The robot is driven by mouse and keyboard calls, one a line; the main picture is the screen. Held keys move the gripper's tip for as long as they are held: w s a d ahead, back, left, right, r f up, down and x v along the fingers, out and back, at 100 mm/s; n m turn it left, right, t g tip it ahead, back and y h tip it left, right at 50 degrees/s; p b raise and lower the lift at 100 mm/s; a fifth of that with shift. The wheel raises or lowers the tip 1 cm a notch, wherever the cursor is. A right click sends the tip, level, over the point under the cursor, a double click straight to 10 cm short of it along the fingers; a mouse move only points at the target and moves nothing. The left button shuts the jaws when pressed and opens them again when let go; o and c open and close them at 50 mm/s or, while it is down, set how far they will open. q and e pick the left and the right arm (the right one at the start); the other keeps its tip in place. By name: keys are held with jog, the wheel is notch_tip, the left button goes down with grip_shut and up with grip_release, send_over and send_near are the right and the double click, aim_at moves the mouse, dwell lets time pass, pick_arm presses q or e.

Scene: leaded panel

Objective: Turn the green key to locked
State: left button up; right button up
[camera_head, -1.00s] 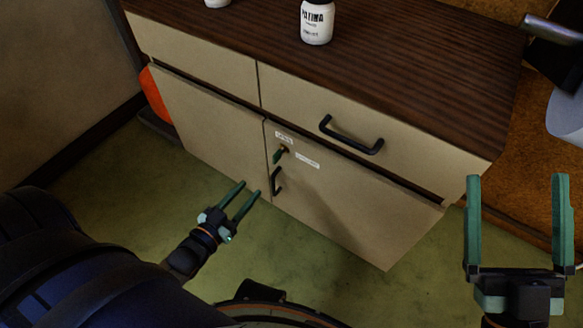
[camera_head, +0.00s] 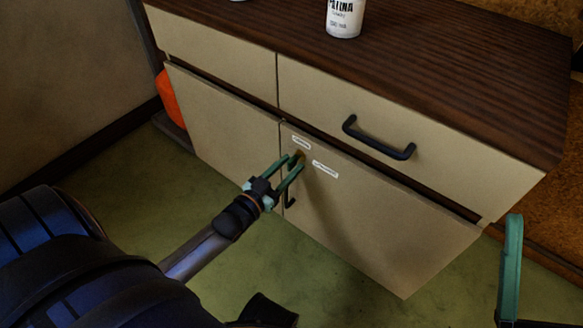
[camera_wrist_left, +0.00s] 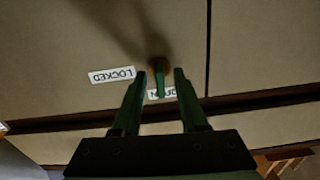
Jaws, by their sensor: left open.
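The green key (camera_wrist_left: 160,82) sits in a round brass lock on the cabinet door. In the left wrist view its green grip points at the open label (camera_wrist_left: 162,93) and partly covers it. The locked label (camera_wrist_left: 111,75) is to the left there, upside down. My left gripper (camera_head: 294,162) is open at the lock; in the left wrist view its fingers (camera_wrist_left: 160,78) stand on either side of the key with gaps. In the head view the fingers hide most of the key. My right gripper (camera_head: 511,265) shows only one finger at the lower right.
The lock is on the cabinet door (camera_head: 390,230), with a black door handle (camera_head: 290,200) just below, partly behind my gripper. A black drawer handle (camera_head: 378,138) sticks out to the upper right. A white bottle (camera_head: 344,18) stands on the wooden top.

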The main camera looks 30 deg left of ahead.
pick_arm(q)
jog(key=shift+w, duration=0.75)
grip_shut()
